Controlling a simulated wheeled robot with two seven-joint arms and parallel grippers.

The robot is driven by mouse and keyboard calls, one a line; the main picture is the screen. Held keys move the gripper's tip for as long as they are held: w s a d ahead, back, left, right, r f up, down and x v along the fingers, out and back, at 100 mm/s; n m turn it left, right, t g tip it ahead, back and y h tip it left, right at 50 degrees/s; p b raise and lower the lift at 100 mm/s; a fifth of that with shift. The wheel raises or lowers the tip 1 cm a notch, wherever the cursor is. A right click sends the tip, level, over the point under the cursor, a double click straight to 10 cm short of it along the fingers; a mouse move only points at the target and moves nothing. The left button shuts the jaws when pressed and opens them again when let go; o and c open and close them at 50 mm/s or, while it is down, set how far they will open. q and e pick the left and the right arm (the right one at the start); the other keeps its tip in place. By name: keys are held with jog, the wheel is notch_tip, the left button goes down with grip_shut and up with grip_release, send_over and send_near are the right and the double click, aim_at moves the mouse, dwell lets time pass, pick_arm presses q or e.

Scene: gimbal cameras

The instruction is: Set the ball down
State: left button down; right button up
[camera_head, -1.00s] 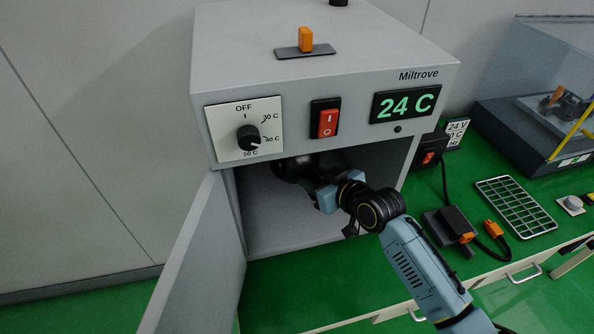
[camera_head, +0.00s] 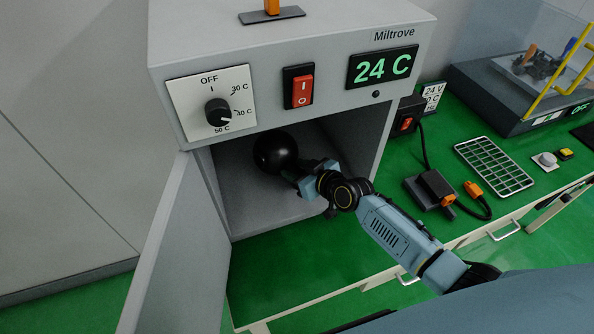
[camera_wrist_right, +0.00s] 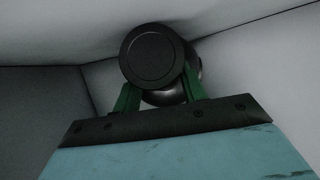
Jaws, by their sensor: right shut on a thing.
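The black ball (camera_head: 274,152) is inside the grey oven-like cabinet (camera_head: 225,50), in its open chamber. My right gripper (camera_head: 297,177) reaches in through the front opening and is shut on the ball. In the right wrist view the dark round ball (camera_wrist_right: 172,90) sits between the green fingers of my right gripper (camera_wrist_right: 160,96), with a flat round face toward the camera. Whether the ball touches the chamber floor I cannot tell. My left gripper is not in view.
The cabinet door (camera_head: 175,250) stands open on the left. The chamber's right wall (camera_head: 365,140) is close to my right arm. A wire rack (camera_head: 494,167), a black plug block (camera_head: 431,189) and a clear-covered box (camera_head: 520,80) stand on the green bench to the right.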

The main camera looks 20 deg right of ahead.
jog(key=shift+r, duration=0.15)
jog(key=o, duration=1)
jog(key=shift+f, duration=0.2)
jog(key=shift+c, duration=0.2)
jog(key=o, duration=0.4)
jog(key=shift+c, duration=0.2)
jog(key=shift+r, duration=0.2)
jog(key=p+v, duration=0.2)
jog(key=v, duration=1)
jog(key=shift+f, duration=0.1)
